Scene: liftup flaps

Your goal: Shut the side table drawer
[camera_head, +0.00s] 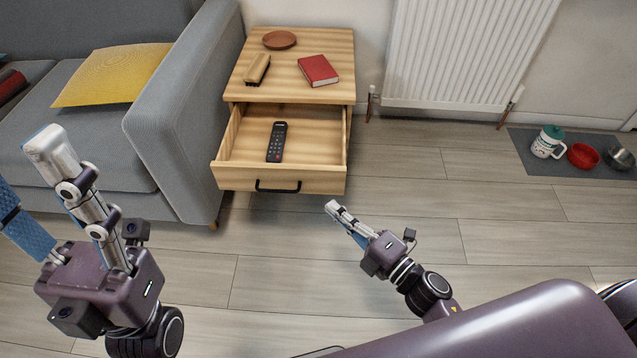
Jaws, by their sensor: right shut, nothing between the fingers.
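A light wood side table (328,92) stands beside the sofa. Its drawer (225,178) is pulled out toward me, with a black handle (277,186) on the front. A dark remote (277,142) lies inside the drawer. My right gripper (332,207) is shut and empty, just below and in front of the drawer's right front corner, apparently not touching it. My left gripper (25,178) is at the left, in front of the sofa and well away from the drawer. Its fingers are spread apart with nothing between them.
A red book (318,70), a brown dish (279,40) and a small wooden item (257,69) rest on the tabletop. The grey sofa (186,120) is close on the left. A radiator (463,55) is behind right. A mat (560,168) with bowls lies far right. Floor between is clear.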

